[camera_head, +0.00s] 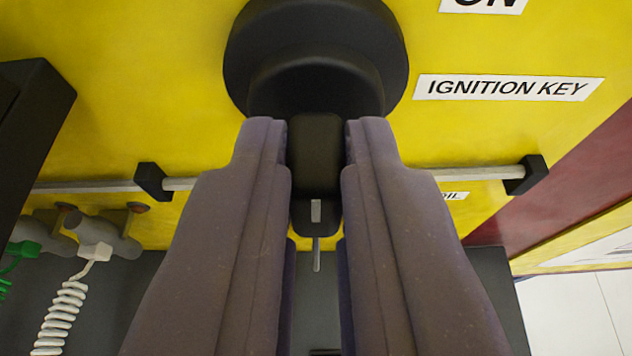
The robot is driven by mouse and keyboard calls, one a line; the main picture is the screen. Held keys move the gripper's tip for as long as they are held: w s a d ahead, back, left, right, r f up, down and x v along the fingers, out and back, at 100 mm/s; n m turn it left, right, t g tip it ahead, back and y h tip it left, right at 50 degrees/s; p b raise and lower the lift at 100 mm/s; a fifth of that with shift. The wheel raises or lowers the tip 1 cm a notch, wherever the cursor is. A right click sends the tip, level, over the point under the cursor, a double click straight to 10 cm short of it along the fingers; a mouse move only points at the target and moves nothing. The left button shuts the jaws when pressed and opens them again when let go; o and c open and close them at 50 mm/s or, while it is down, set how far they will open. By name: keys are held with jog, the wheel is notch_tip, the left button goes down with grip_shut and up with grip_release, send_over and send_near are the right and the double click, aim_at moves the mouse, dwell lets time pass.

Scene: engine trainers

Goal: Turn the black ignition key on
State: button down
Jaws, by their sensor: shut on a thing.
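The black ignition key (317,165) sticks out from a round black switch housing (316,50) on the yellow panel. The key's grip stands upright in the picture, in line between my fingers. My gripper (316,150) has one grey-purple finger on each side of the key and is shut on it. The fingertips reach close to the housing's lower part. The white label "IGNITION KEY" (509,88) is to the right of the housing. A label ending in "ON" (484,4) is partly cut off at the top edge.
A metal rail (440,180) with black brackets (525,174) runs behind and below the key. A coiled white cable (62,318) and grey plugs (105,235) are at lower left. A dark box edge (35,110) stands at the left.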

jog(key=shift+d+m+y, duration=0.2)
jog(key=shift+m+y, duration=0.4)
jog(key=shift+m, duration=0.3)
jog(key=shift+d+m+y+p, duration=0.1)
jog(key=shift+m+y+p, duration=0.5)
jog(key=shift+m+p, duration=0.25)
jog(key=shift+d+f+m+t+y+p, duration=0.15)
jog(key=shift+m+t+y+p, duration=0.15)
jog(key=shift+m+y+p, duration=0.7)
jog(key=shift+a+f+m+t+y+p, duration=0.1)
jog(key=shift+m+t+y+p, duration=0.25)
jog(key=shift+m+p, duration=0.7)
jog(key=shift+m, duration=0.4)
jog(key=c, duration=1.1)
grip_release()
